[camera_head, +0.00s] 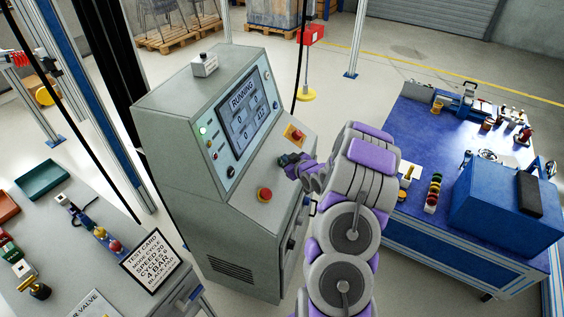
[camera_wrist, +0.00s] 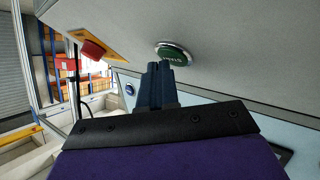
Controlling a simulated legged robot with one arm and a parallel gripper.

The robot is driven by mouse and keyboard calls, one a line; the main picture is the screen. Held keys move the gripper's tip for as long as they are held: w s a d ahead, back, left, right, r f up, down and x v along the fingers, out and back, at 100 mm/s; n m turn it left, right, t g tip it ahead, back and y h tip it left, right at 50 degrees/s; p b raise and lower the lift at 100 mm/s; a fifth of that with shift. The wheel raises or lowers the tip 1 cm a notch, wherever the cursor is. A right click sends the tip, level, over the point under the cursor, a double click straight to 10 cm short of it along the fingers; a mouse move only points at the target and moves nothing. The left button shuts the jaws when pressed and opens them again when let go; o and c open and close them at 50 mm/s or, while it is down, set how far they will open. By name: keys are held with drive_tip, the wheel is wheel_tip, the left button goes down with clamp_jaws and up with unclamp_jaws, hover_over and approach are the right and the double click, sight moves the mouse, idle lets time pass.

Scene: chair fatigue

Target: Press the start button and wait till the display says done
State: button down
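The grey console (camera_head: 178,130) stands in the middle of the head view. Its display (camera_head: 248,110) reads "RUNNING", with zeros and other small figures below. A green button (camera_wrist: 172,50) shows in the wrist view, its lettering partly hidden by my fingers. My gripper (camera_head: 286,160) is over the sloping panel; in the wrist view its fingers (camera_wrist: 161,70) are together, empty, with their tips at the button's edge. I cannot tell whether they touch it. In the head view the button is largely hidden by my gripper.
A red button on a yellow plate (camera_head: 295,134) is just beyond my gripper; another red button (camera_head: 264,194) is nearer. A green lamp (camera_head: 203,131) glows left of the display. A blue bench (camera_head: 430,135) stands right, a table with a test card (camera_head: 150,258) left.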

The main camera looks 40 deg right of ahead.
drive_tip(key=shift+r, duration=0.1)
drive_tip(key=shift+s+a+r+p, duration=0.1)
drive_tip(key=shift+s+r+p, duration=0.3)
drive_tip(key=shift+r, duration=0.25)
drive_tip(key=r+p, duration=0.1)
drive_tip(key=s+d+r+p, duration=0.1)
drive_tip(key=s+r+p, duration=0.1)
drive_tip(key=r, duration=0.1)
drive_tip(key=shift+s+d+r, duration=0.1)
drive_tip(key=shift+d, duration=0.2)
idle(0.9)
